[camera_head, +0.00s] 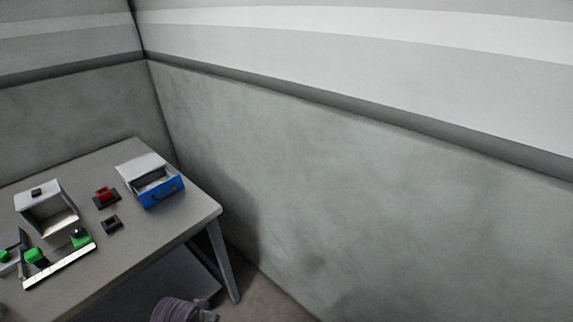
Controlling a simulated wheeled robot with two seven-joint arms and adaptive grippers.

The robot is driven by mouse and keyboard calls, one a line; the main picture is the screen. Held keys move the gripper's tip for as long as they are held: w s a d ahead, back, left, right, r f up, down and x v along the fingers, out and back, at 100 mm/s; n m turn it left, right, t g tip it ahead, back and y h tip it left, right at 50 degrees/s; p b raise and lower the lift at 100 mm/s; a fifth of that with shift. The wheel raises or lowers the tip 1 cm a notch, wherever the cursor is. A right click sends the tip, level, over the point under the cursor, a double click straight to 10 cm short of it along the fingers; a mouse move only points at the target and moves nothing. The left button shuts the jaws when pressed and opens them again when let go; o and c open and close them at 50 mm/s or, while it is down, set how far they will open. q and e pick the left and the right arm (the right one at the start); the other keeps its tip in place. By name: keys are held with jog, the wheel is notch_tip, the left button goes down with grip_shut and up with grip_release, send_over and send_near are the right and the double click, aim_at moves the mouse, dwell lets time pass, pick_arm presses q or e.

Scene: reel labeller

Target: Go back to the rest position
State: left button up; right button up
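Neither of my grippers shows in the head view. The grey table (150,228) stands at the lower left. On it a white box with a blue drawer front (162,192) sits near the right corner, and its drawer stands partly open. A white open-fronted housing (46,208) with a small dark piece on top stands further left. In front of it lies a white strip (60,267) with green parts (36,257) beside it.
A red part on a dark base (105,196) and a small black square piece (112,224) lie between the two boxes. A grey ribbed shape (183,309) shows at the bottom edge; I cannot tell what it is. Grey walls (350,200) rise behind the table.

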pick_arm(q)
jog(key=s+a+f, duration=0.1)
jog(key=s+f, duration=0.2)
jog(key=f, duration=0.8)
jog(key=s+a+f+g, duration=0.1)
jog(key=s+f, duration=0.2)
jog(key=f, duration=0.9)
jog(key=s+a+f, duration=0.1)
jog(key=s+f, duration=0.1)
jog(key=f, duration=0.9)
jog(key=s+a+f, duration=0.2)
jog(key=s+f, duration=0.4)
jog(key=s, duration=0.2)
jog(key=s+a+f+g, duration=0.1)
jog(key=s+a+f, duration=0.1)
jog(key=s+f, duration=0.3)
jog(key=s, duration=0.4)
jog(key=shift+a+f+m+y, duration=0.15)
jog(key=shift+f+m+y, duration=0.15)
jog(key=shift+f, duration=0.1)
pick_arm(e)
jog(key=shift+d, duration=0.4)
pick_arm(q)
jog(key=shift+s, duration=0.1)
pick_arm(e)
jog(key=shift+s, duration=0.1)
